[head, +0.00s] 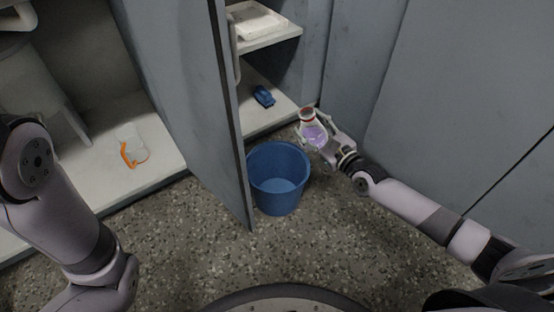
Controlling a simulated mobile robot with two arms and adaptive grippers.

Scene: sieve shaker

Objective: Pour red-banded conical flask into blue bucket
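The red-banded conical flask (312,133) is upright, or nearly so, with purple liquid inside and a red band near its mouth. My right gripper (322,136) is shut on the flask and holds it up and to the right of the blue bucket in the picture. The blue bucket (279,192) stands open on the speckled floor, and the part of its inside that shows looks empty. My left arm comes in at the left edge, but its gripper is out of the picture.
An open grey cabinet door (190,90) stands close along the bucket's left side. Shelves behind it hold a white tray (257,22) and a small blue object (264,96). Safety goggles with an orange strap (132,150) lie in the left compartment. Speckled floor (180,250) is clear in front.

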